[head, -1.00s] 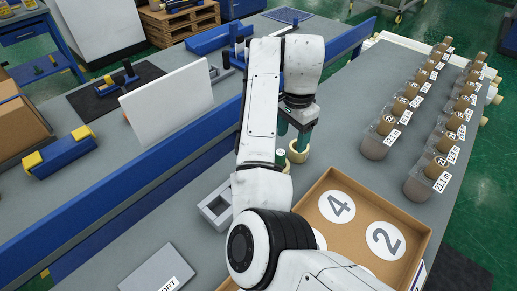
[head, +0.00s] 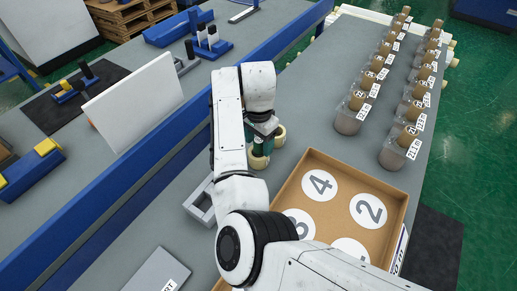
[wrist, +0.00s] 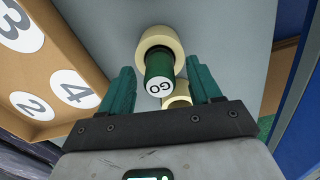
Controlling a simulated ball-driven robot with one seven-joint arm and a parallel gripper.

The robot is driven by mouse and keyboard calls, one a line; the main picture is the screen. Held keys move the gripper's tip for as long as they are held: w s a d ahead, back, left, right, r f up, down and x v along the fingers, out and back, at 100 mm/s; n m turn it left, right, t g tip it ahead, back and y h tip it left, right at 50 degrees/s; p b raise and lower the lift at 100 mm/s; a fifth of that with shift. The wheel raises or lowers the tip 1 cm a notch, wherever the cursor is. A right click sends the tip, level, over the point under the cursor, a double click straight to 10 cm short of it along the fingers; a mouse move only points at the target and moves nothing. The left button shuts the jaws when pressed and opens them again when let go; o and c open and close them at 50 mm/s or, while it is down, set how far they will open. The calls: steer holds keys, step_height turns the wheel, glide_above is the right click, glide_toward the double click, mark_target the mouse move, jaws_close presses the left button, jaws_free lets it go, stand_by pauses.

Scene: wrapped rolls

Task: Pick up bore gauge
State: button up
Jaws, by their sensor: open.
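The bore gauge appears to be a green cylinder with a white "GO" end face (wrist: 160,82) and a cream collar (wrist: 152,40), in the wrist view. A second cream piece (wrist: 178,101) shows partly behind it. My gripper (wrist: 164,70) is open, with one green finger on each side of the green cylinder and visible gaps between. In the head view my gripper (head: 262,150) is low over the grey bench, among the cream pieces (head: 258,163); my arm hides part of this area. Whether the fingers touch anything cannot be told.
A cardboard box with numbered discs (head: 395,222) stands close to the right of my gripper. A grey square frame (head: 200,203) lies to the left, before a blue rail (head: 120,200).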

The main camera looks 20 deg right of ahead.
steer(key=shift+f, duration=0.75)
steer(key=shift+c, duration=0.3)
steer(key=shift+r, duration=0.1)
jaws_close()
